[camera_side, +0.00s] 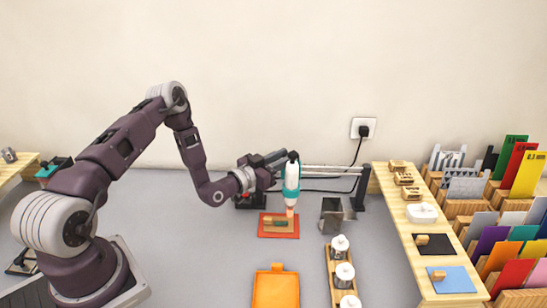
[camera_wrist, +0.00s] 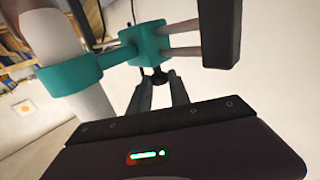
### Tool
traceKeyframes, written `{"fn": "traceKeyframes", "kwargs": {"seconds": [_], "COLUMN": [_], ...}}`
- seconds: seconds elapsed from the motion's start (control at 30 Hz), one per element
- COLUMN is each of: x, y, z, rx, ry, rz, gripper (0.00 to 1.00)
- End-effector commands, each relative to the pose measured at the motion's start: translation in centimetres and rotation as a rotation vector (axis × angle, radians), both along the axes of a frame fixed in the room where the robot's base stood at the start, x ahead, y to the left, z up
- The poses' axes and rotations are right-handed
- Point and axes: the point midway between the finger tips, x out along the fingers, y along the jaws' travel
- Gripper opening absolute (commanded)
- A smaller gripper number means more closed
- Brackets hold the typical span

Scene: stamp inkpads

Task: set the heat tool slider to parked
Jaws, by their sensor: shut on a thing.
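The heat tool (camera_side: 291,178) is white with a teal collar and hangs upright from the twin-rod rail (camera_side: 325,171). Its orange-toned nozzle is over a red mat with a small item on it (camera_side: 278,225). In the wrist view, the white heat tool (camera_wrist: 62,45) and the teal slider block (camera_wrist: 150,42) on the rods show large. My gripper (camera_side: 284,163) reaches in from the left beside the tool. In the wrist view, my gripper (camera_wrist: 160,84) is shut on a dark knob (camera_wrist: 159,76) below the teal block. The side view hides this contact.
A dark post (camera_side: 362,187) ends the rail at the right. A metal bin (camera_side: 331,215) stands right of the mat. An orange tray (camera_side: 276,288) and a wooden rack of white-lidded jars (camera_side: 343,273) are in front. A wooden shelf (camera_side: 393,230) is further right.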

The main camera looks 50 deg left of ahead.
Motion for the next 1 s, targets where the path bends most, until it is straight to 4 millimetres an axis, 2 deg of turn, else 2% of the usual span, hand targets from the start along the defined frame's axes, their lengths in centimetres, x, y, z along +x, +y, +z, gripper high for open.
{"fn": "traceKeyframes", "kwargs": {"seconds": [0.03, 0.2, 0.43, 0.67, 1.0], "x": [0.8, 3.8, 6.9, 8.4, 8.6], "y": [-1.1, -4.1, -7.2, -8.6, -8.9], "z": [0.0, 0.0, 0.0, 0.0, 0.1], "rx": [-0.001, -0.001, 0.0, 0.0, -0.002], "ry": [-0.002, -0.001, -0.001, 0.0, -0.001], "rz": [-0.007, -0.007, -0.005, -0.003, -0.006], "gripper": [0.0, 0.0, 0.0, 0.0, 0.0]}}
